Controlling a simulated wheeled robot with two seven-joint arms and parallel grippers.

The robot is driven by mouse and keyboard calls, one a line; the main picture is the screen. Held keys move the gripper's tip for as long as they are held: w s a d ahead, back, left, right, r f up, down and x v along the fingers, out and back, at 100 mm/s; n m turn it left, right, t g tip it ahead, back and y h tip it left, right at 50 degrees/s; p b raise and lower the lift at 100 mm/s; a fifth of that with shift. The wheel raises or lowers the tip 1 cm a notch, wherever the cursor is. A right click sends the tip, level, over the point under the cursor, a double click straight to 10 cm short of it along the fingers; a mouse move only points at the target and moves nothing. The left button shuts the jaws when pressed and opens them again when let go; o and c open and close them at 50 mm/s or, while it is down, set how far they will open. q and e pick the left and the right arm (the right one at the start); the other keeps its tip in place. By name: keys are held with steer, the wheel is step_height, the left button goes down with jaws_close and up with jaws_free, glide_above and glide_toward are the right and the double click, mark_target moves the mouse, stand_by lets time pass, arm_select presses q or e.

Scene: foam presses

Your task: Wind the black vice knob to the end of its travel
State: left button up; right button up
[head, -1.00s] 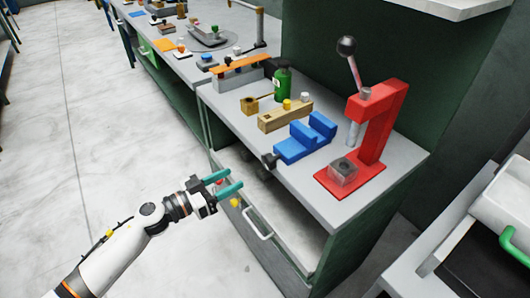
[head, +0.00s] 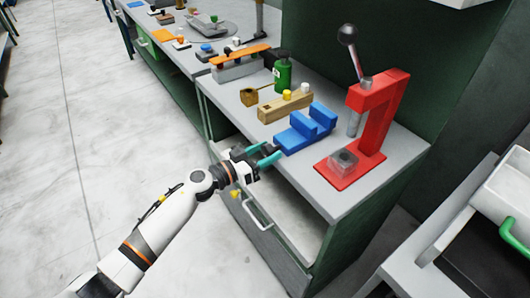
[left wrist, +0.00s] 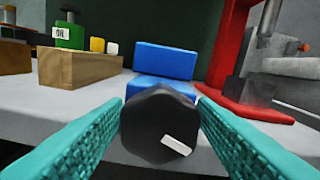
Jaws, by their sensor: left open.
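The blue vice (head: 306,130) stands at the front edge of the grey bench top; it also shows in the left wrist view (left wrist: 165,62). Its black knob (left wrist: 158,120) faces my left wrist camera, with a white mark low on its right side. My left gripper (head: 272,154) is open, its teal fingers pointing at the vice from the front. In the left wrist view the fingers lie on either side of the knob, the tips close to its sides. I cannot tell whether they touch it. My right gripper is not in view.
A red press (head: 371,125) with a lever stands right of the vice. A wooden block (head: 285,107) and a green bottle (head: 283,72) stand behind and left. An open drawer (head: 282,215) juts out below the arm. The floor at left is clear.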

arm_select(q)
steer(key=c, duration=0.7)
steer(key=shift+r+m+p, duration=0.1)
steer(key=shift+m+p, duration=0.4)
steer(key=shift+m, duration=0.2)
steer(key=shift+m+p, duration=0.35)
steer(key=shift+m, duration=1.05)
steer(key=o, duration=0.7)
steer(key=v, duration=1.2)
